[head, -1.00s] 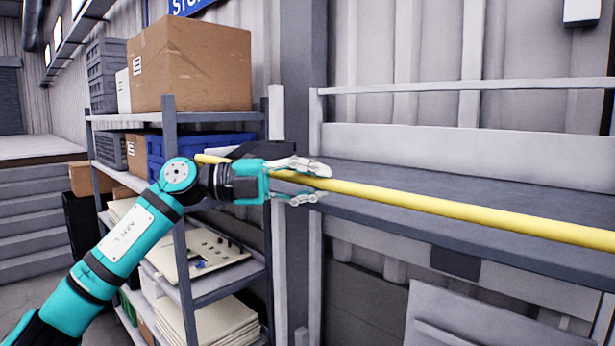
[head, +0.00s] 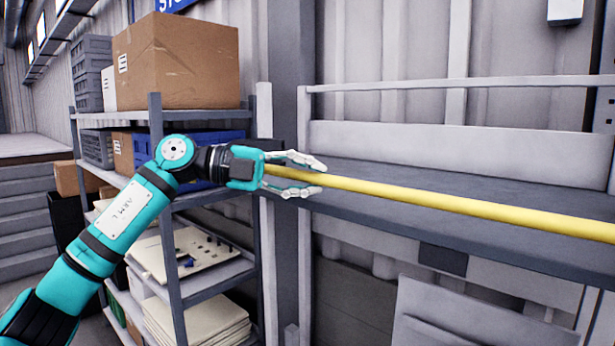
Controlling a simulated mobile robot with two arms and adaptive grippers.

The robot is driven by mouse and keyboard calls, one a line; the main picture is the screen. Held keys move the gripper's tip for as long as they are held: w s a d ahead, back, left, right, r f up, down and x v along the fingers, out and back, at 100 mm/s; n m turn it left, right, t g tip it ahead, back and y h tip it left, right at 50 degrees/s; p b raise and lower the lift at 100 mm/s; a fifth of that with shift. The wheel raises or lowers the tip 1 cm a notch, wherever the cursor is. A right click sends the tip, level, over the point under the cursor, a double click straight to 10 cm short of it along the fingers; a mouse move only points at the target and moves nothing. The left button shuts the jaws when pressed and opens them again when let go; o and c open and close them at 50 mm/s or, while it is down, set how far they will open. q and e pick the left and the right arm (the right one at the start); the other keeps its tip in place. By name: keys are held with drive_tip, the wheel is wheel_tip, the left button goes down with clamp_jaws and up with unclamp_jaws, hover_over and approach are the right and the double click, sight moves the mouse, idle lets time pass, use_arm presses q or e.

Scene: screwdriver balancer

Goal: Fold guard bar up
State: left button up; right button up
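The yellow guard bar (head: 450,201) runs across the front of a grey bench, from my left gripper to the right edge of the head view. It lies nearly level, sloping down to the right in the picture. My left gripper (head: 318,178) is open, with one finger above the bar and one below it. The bar passes between the fingers near its left end. I cannot tell whether the fingers touch it. The gripper's palm hides the bar's far left end. My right gripper is not in view.
A grey shelf rack (head: 165,220) with a large cardboard box (head: 178,60), a blue crate (head: 205,150) and stacked boards stands at the left behind my arm. The grey bench (head: 420,180) has a white back panel (head: 450,150). A grey post (head: 267,200) stands beside the gripper.

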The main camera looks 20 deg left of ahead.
use_arm(q)
drive_tip(key=o, duration=0.4)
drive_tip(key=shift+w, duration=0.1)
drive_tip(key=v, duration=1.2)
drive_tip(key=shift+f, duration=0.15)
